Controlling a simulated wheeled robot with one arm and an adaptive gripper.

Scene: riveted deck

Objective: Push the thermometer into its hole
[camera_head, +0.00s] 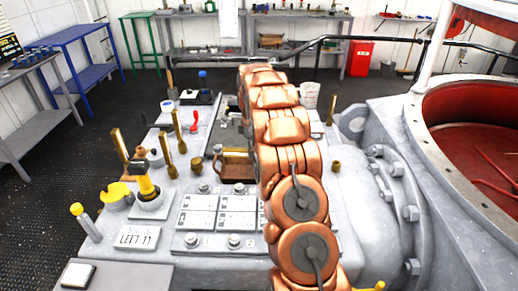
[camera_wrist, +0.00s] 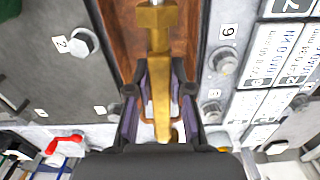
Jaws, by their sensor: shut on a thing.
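In the wrist view a brass thermometer (camera_wrist: 161,100) with a wider block at its upper part lies between the two fingers of my gripper (camera_wrist: 160,76). The gripper is shut on it. A pale tip shows past the block at the top edge of the picture. Behind the thermometer is a brown, copper-coloured recess (camera_wrist: 190,35) in the grey panel; it also shows in the head view (camera_head: 237,167). The thermometer's hole cannot be made out. In the head view my copper arm hides most of the area around the gripper.
Several upright brass fittings stand on the grey machine, one at left (camera_head: 119,146). A yellow-and-black handle (camera_head: 147,180), a red lever (camera_head: 194,121) and a panel of white labels (camera_head: 220,212) are near. A large open red-lined vessel (camera_head: 475,125) stands at right.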

